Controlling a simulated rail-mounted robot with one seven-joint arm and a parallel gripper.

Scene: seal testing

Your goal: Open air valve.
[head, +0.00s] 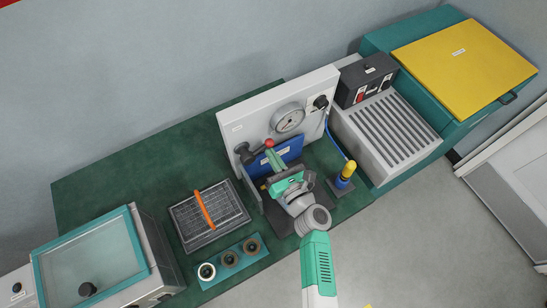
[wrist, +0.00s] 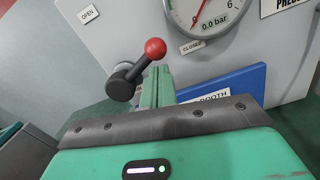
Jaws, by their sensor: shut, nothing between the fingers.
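The air valve is a dark lever with a red ball knob (head: 269,143) on the grey-white panel (head: 232,126). The knob also shows in the wrist view (wrist: 155,48). The lever runs from a dark hub (wrist: 121,83) up and right to the knob, on the side of the CLOSED label (wrist: 191,46). The OPEN label (wrist: 88,14) is at the upper left. My gripper (head: 274,158) is shut and empty; its green fingers (wrist: 157,84) lie just below the knob, close to the lever. I cannot tell whether they touch it.
A pressure gauge (head: 288,117) reading 0.0 bar and a black knob (head: 320,102) are on the panel. A blue booth (wrist: 225,85) stands below it. A wire tray with an orange handle (head: 205,207) is left of my arm. A yellow-topped device (head: 346,172) is at right.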

